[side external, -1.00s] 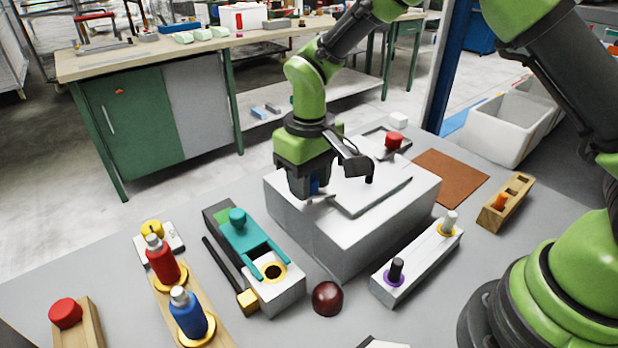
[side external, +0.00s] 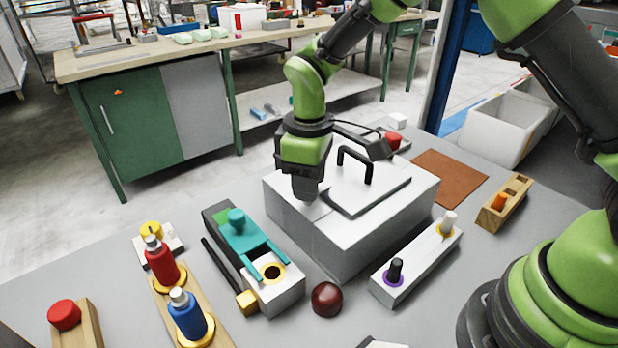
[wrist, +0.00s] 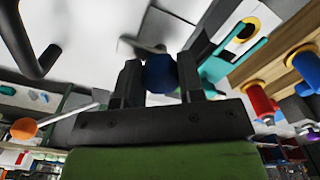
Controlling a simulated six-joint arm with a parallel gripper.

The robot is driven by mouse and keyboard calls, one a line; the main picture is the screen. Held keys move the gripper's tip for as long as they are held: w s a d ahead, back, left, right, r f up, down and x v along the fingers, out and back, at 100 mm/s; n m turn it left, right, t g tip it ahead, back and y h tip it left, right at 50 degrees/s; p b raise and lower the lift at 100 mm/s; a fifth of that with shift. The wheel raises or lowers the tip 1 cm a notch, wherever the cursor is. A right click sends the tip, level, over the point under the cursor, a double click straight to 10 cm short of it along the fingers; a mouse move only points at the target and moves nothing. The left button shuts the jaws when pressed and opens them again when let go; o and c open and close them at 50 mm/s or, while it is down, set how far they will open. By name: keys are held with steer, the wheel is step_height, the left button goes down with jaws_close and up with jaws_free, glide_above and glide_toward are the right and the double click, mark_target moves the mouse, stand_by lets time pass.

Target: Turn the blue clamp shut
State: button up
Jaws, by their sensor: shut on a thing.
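The blue clamp (wrist: 160,73) shows in the wrist view as a rounded blue knob between my two dark fingers. My gripper (wrist: 160,80) is shut on it, with a finger touching each side. In the side view my gripper (side external: 305,190) points down at the near left part of the white box's top (side external: 320,225). There the fingers hide the clamp, and its turn angle cannot be read. The box has a raised lid plate (side external: 375,195) with a black handle (side external: 354,163), just right of my gripper.
A teal press (side external: 245,235) stands left of the box. Red (side external: 160,260) and blue (side external: 187,315) bottles stand on a wooden rack. A dark red ball (side external: 327,298) and a block with two pegs (side external: 415,265) are in front. A brown mat (side external: 450,178) lies behind right.

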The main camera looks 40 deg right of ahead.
steer(key=o, duration=0.9)
step_height(320, 180, up, 10)
steer(key=shift+f, duration=0.25)
steer(key=shift+r, duration=0.3)
steer(key=s+d+r+m+t+y, duration=0.25)
steer(key=s+d+r+m, duration=0.3)
steer(key=s+r, duration=0.45)
steer(key=s+m+t, duration=0.1)
steer(key=s, duration=0.2)
steer(key=s+d+m+t, duration=0.1)
steer(key=s+m+t, duration=0.1)
steer(key=s, duration=0.2)
steer(key=s+m+t, duration=0.1)
steer(key=s+m, duration=0.1)
steer(key=s, duration=0.1)
steer(key=shift+s+d+f+m+t+h, duration=0.2)
steer(key=shift+f+m+t+h, duration=0.05)
steer(key=shift+f+t, duration=0.1)
